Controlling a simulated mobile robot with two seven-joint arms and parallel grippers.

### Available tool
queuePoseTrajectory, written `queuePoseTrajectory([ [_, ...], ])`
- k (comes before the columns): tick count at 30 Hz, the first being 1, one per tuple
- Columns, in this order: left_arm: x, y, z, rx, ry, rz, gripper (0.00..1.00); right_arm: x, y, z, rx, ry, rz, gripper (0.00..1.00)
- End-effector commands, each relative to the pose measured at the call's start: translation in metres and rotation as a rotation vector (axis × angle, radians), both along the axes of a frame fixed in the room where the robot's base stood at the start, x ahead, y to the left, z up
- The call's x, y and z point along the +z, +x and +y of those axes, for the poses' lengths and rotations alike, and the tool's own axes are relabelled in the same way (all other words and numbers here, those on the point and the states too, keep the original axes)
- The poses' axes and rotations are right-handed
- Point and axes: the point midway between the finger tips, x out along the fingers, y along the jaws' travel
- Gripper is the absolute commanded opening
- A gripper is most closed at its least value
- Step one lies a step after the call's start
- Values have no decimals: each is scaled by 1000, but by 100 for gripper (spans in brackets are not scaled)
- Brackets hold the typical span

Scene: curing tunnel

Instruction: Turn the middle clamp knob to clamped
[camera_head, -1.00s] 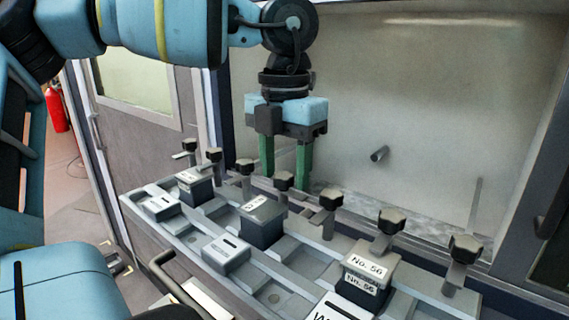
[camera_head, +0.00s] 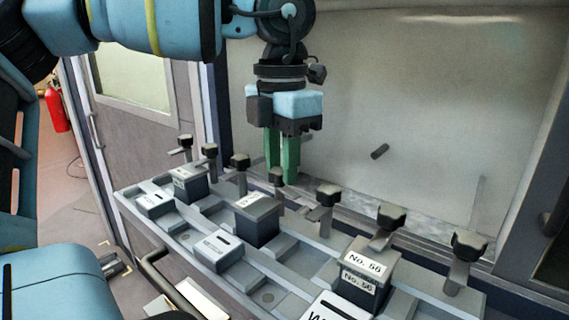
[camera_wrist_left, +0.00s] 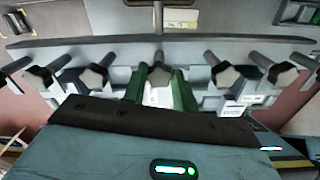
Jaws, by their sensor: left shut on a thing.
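The middle clamp knob (camera_head: 276,175) is a dark knob in the middle of a row of several similar knobs along the back of the grey fixture. My left gripper (camera_head: 282,172) reaches down from above, its green fingers shut on this knob. In the left wrist view the knob (camera_wrist_left: 160,74) sits between the two green fingers of the gripper (camera_wrist_left: 160,90). The fingers partly hide the knob in the head view, and its clamped or unclamped position cannot be read. My right gripper is not in view.
Neighbouring knobs (camera_head: 240,161) and (camera_head: 328,194) stand close on both sides. Grey blocks, one a No. 56 block (camera_head: 366,262), sit on the fixture (camera_head: 300,254) in front.

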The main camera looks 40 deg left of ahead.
Motion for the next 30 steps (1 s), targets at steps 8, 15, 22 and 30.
queuePoseTrajectory([
  [8, -1, 0, -1, -262, 0, 0, 5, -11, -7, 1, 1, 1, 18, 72],
  [15, -1, 0, -2, -490, 0, -1, 5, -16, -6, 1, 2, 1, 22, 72],
  [22, 0, -1, -2, -709, 0, -1, 5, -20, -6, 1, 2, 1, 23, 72],
  [30, 0, -2, -3, -960, -2, -2, 5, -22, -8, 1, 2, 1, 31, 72],
])
